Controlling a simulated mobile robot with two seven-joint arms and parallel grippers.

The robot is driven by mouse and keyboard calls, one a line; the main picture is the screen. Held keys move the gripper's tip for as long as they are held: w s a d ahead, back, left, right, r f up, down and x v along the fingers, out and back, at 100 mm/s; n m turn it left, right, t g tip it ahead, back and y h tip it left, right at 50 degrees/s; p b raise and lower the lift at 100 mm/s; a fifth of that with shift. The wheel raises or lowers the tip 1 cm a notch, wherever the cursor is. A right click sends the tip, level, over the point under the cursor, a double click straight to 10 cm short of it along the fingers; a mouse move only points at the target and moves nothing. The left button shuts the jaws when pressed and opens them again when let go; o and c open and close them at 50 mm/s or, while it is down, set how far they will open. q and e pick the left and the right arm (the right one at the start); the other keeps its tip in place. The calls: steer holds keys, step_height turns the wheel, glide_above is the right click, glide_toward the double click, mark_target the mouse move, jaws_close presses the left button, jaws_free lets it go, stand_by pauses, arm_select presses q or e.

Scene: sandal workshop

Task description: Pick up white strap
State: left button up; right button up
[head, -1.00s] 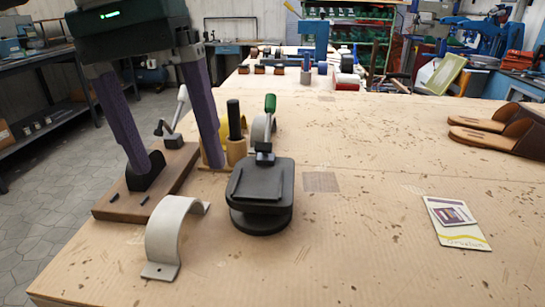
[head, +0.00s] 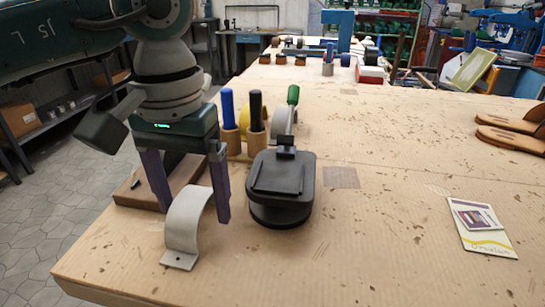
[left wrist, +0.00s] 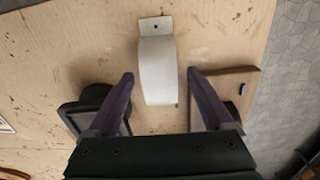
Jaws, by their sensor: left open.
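The white strap (head: 187,229) is a curved band that arches over the table at its front left, with a flat holed tab at its near end. My left gripper (head: 190,212) is open, pointing down just above and behind the strap. In the left wrist view the strap (left wrist: 158,72) lies between the two purple fingers of the left gripper (left wrist: 158,78), with a gap on each side. I see no contact. The right gripper is not in view.
A black round-based stand (head: 281,200) is close to the right of the strap. A brown wooden board (head: 130,193) is behind left. Wooden holders with blue and black handles (head: 228,108) stand behind. A card (head: 481,225) lies right; the middle table is clear.

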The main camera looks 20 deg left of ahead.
arm_select(q)
jaws_close()
stand_by(0.6)
steer(key=shift+r, duration=0.1)
